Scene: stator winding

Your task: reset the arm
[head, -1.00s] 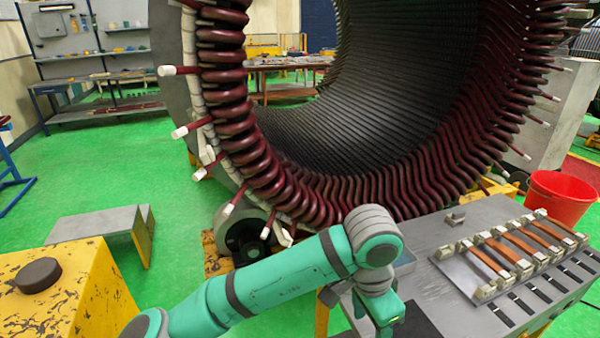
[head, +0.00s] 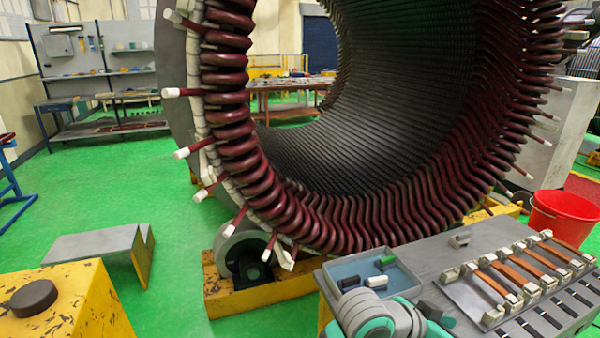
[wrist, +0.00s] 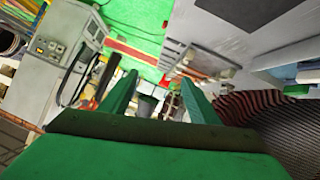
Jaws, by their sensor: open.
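My arm is folded low at the bottom of the head view, in front of the work table (head: 425,268). My gripper (head: 436,316) shows there only in part, at the table's near edge. In the wrist view my gripper (wrist: 158,100) has its two green fingers spread apart, with nothing held between them. The stator (head: 400,130), with dark red winding ends around its rim, stands behind the table, apart from my arm.
A blue-grey tray (head: 341,272) with small green, black and white blocks sits by my arm. A rack of copper-coloured bars (head: 512,268) lies right of it. A red bucket (head: 562,218) stands beyond. A yellow block (head: 75,305) is at left.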

